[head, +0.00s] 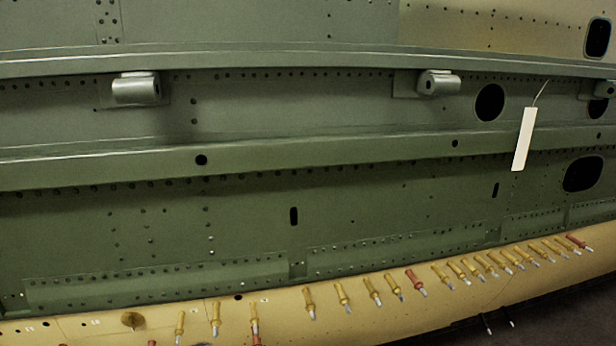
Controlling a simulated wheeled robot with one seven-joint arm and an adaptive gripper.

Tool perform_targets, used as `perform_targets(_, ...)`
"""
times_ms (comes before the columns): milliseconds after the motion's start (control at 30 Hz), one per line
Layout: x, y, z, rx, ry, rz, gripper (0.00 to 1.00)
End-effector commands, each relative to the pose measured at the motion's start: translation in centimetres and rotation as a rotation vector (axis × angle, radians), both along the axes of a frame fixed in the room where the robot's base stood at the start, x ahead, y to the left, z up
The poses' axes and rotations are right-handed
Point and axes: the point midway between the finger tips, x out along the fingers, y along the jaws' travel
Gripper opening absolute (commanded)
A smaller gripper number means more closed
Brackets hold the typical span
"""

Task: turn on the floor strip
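No floor strip or switch can be made out in the head view. A small patch of dark floor (565,318) shows at the lower right, and no lit strip shows on it. My gripper is not in view.
A green riveted fuselage panel (370,215) with long ledges fills most of the view. Grey lugs (135,90) stick out from it. A white tag (523,140) hangs at the right. Below, a tan skin edge (380,318) carries several yellow and red pin fasteners (341,294) sticking out.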

Motion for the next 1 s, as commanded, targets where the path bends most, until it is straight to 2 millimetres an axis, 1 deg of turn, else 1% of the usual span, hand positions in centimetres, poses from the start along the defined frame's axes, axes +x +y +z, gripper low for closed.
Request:
perform_targets(67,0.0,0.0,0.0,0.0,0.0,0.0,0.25)
perform_targets(500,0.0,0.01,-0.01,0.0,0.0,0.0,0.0)
perform_targets(1000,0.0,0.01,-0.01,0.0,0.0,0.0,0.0)
